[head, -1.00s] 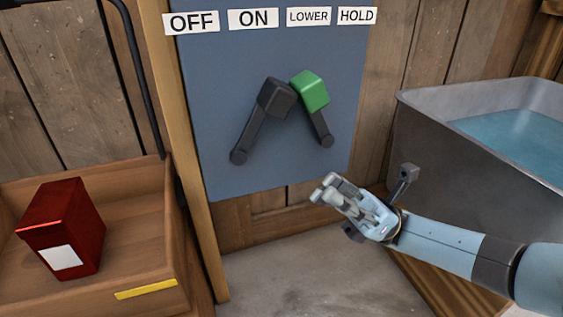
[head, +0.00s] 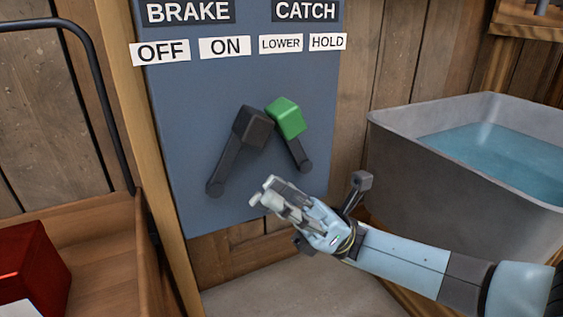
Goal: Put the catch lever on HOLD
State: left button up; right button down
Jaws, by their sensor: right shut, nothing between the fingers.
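The catch lever, with a green knob (head: 286,118), is on the blue panel (head: 185,95) under the CATCH label (head: 305,10). It leans up and left from its lower pivot, to the LOWER side, away from the HOLD label (head: 328,42). My right gripper (head: 262,192) is shut and empty. It appears below and left of the lever's pivot, in front of the panel's lower part, apart from the green knob. My left gripper is not in view.
The black-knobbed brake lever (head: 251,128) leans right, its knob close beside the green one. A metal trough of water (head: 430,165) stands at right. A wooden tray (head: 105,255) with a red box (head: 30,265) is at lower left.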

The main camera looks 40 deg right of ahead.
aim_at(298, 142)
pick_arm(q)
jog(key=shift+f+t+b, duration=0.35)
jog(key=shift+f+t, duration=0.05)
pick_arm(e)
jog(key=shift+t, duration=0.3)
jog(key=r, duration=0.4)
jog(key=shift+s+d+r, duration=0.1)
jog(key=shift+d+r, duration=0.15)
jog(key=shift+d, duration=0.1)
jog(key=shift+d+r, duration=0.1)
jog(key=shift+r, duration=0.05)
